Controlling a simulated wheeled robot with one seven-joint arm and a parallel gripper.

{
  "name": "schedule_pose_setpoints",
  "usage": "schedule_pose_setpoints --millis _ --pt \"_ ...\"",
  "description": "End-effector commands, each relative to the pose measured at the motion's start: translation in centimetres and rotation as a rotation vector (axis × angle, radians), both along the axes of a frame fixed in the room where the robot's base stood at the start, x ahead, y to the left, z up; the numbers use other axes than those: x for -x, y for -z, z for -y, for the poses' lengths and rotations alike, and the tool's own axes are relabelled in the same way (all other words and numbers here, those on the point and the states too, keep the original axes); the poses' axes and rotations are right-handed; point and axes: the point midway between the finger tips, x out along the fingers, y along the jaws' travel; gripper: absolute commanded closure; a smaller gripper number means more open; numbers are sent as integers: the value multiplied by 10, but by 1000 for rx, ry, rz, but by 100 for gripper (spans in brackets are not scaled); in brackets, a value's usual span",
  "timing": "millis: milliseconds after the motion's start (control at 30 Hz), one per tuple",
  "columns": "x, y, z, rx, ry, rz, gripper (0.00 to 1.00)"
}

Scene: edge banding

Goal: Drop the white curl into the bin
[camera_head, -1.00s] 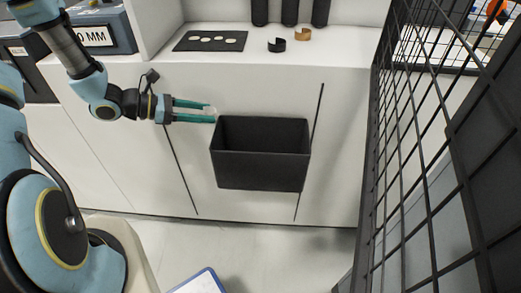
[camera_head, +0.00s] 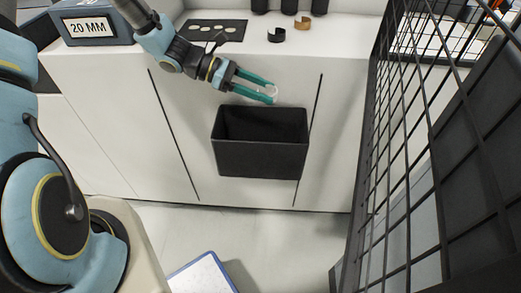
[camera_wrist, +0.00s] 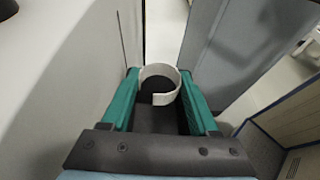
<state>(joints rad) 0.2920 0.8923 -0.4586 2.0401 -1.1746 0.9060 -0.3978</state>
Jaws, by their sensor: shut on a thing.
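The white curl (camera_wrist: 161,72) is an open ring of white band between the green fingertips in the wrist view. It also shows as a small pale piece at the fingertips in the head view (camera_head: 271,90). My gripper (camera_head: 269,93) is shut on it and holds it in the air. The black bin (camera_head: 261,158) is an open box mounted on the front of the white cabinet. In the head view the fingertips and curl appear just above the bin's back rim. In the wrist view the bin's dark inside (camera_wrist: 155,118) shows below and through the curl.
A black curl (camera_head: 277,35) and a brown curl (camera_head: 302,22) stand on the white counter (camera_head: 340,48). A black plate with pale discs (camera_head: 212,30) lies at left. A wire mesh fence (camera_head: 405,150) stands at right. A white-and-blue board (camera_head: 203,274) is on the floor.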

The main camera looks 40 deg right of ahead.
Motion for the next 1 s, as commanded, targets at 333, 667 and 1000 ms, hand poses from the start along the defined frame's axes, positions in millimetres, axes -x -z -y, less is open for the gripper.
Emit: schedule_pose_setpoints --millis 333,667,1000 --pt "0 31 0 0 -1 0 90" --pt "0 30 0 0 -1 0 28" --pt "0 30 0 0 -1 0 4"
